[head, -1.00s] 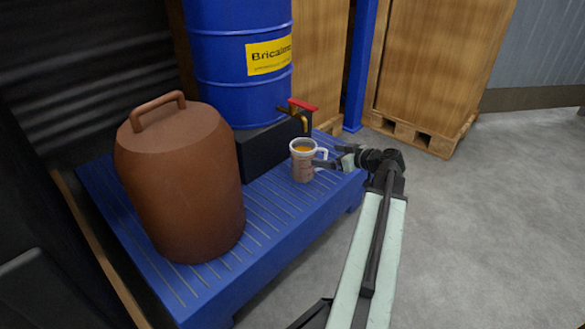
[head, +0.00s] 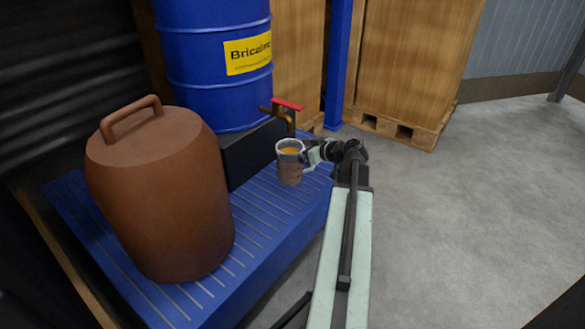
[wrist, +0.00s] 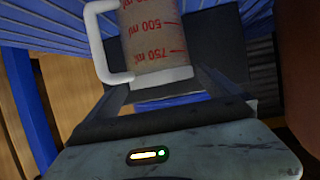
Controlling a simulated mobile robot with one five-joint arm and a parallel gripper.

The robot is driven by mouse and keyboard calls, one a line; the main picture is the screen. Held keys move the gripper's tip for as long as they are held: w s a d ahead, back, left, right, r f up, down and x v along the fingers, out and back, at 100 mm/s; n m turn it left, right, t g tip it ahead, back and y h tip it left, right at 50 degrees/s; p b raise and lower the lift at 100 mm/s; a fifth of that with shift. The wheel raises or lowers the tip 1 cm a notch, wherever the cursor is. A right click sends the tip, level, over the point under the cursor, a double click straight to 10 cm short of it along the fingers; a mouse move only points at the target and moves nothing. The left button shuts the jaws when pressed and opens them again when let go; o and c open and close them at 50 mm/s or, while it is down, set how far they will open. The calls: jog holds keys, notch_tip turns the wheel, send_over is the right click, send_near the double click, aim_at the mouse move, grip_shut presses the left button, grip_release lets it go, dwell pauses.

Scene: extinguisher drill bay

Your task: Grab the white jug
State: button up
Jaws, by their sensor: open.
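The white jug (head: 289,168) stands upright on the blue slatted platform, below the tap, with amber liquid inside. Its handle is on its right side, partly behind my gripper. In the wrist view the jug (wrist: 152,35) appears inverted, with red volume marks, a white rim and its handle at left. My gripper (head: 308,157) is open, at the jug's right side. In the wrist view my gripper (wrist: 165,92) has its fingers apart, with the jug just beyond and between the tips. I cannot tell whether they touch it.
A blue drum (head: 215,65) with a red-handled tap (head: 287,105) stands behind the jug. A large brown canister (head: 160,190) is to its left on the blue platform (head: 255,240). Wooden crates (head: 410,60) stand behind. The grey floor at right is clear.

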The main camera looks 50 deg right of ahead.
aim_at(292, 149)
jog(key=x, duration=0.3)
jog(key=shift+f+b, duration=0.1)
jog(key=shift+b, duration=0.25)
jog(key=c, duration=1.8)
